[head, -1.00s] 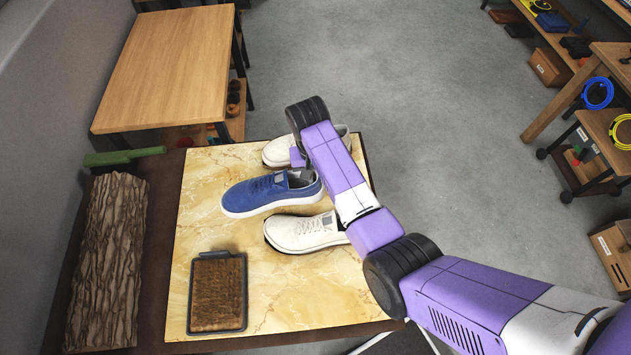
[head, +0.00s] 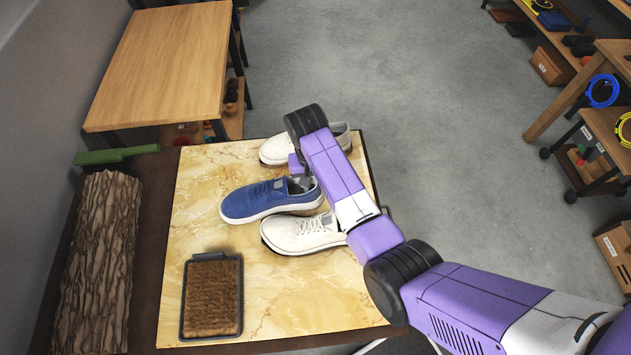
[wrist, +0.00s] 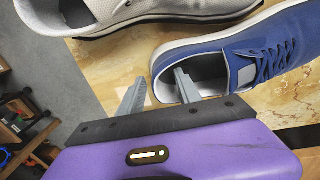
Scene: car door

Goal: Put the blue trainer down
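The blue trainer (head: 265,199) lies on the marbled table board (head: 215,170) between two white shoes, toe to the left. It looks level, and its sole appears to rest on the board. In the wrist view the heel of the trainer (wrist: 163,75) lies between the two fingers of my gripper (wrist: 160,85). One finger is inside the shoe's opening and the other is outside behind the heel. The fingers look spread wider than the heel wall.
One white shoe (head: 300,234) lies in front, close beside the trainer; another (head: 275,151) lies behind. A framed brown brush mat (head: 211,297) is at front left. A bark log (head: 100,262) and a green object (head: 115,155) lie left. The board's left-middle is clear.

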